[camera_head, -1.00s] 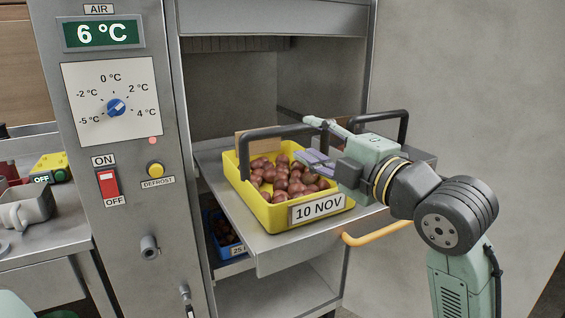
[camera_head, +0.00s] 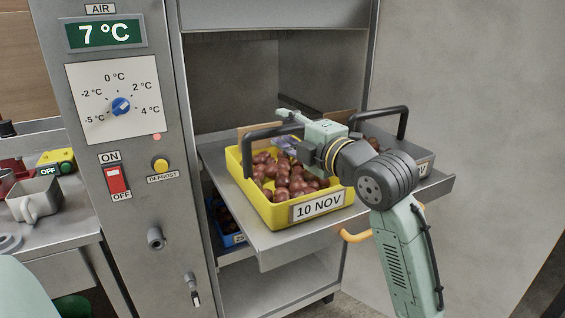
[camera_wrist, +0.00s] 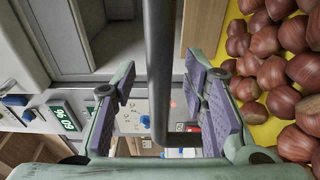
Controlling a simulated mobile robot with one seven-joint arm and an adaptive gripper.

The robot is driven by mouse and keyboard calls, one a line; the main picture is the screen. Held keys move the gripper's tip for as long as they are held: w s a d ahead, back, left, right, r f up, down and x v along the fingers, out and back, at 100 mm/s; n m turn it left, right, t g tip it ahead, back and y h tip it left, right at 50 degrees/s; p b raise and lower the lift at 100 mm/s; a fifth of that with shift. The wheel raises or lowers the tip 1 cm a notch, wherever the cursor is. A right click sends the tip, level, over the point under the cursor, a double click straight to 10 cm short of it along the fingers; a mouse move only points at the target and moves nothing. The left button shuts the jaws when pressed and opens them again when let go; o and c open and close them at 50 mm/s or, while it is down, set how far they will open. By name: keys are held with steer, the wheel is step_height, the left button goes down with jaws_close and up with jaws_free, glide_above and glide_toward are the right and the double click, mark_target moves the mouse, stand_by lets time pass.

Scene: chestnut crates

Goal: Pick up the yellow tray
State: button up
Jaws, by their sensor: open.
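The yellow tray (camera_head: 283,220) holds brown chestnuts and bears a "10 NOV" label on its front. It sits on the pulled-out metal shelf of the cabinet. Its dark arched handle (camera_head: 262,132) stands over it. My gripper (camera_head: 286,143) is at this handle, above the chestnuts, its fingers partly hidden in the head view. In the wrist view my gripper (camera_wrist: 163,100) is open, with the dark handle bar (camera_wrist: 160,50) between its purple-padded fingers. Chestnuts and a strip of yellow tray (camera_wrist: 262,132) show at the right there. I cannot tell whether either finger touches the bar.
A second container with a dark handle (camera_head: 404,122) stands to the right on the same metal shelf (camera_head: 270,243), partly behind my arm. A blue tray (camera_head: 228,238) is on the level below. The control panel (camera_head: 120,150) borders the left side.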

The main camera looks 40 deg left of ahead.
steer(key=shift+c, duration=0.5)
jaws_close()
stand_by(0.5)
